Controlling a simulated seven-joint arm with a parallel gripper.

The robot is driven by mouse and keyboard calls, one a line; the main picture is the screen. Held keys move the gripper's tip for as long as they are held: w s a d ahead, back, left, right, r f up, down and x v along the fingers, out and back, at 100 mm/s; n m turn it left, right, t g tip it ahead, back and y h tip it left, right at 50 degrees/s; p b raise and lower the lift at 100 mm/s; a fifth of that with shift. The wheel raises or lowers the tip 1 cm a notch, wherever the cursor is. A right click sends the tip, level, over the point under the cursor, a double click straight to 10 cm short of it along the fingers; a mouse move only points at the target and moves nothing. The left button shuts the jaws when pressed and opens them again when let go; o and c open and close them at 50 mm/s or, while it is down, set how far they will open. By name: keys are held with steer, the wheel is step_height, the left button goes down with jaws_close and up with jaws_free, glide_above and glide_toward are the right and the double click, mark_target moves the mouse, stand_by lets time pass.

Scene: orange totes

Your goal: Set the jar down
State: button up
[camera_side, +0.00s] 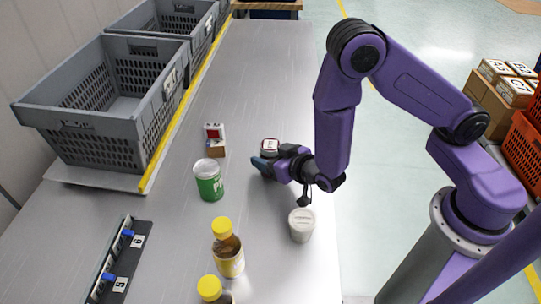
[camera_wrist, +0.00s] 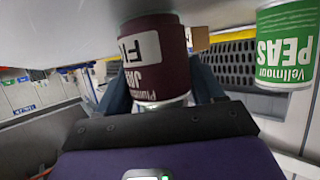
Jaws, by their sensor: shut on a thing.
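The jar looks upright. Its lower part is hidden in the side view, and I cannot tell whether its base touches the table.
A white-lidded cup (camera_side: 301,225) and yellow-capped bottles (camera_side: 228,252) stand nearer. Grey crates (camera_side: 110,100) line the left. The table's far middle is clear.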

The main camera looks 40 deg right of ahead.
steer(key=shift+f, duration=0.1)
steer(key=o, duration=1.3)
steer(key=v, duration=0.9)
steer(key=shift+a, duration=0.1)
steer(key=shift+v, duration=1.5)
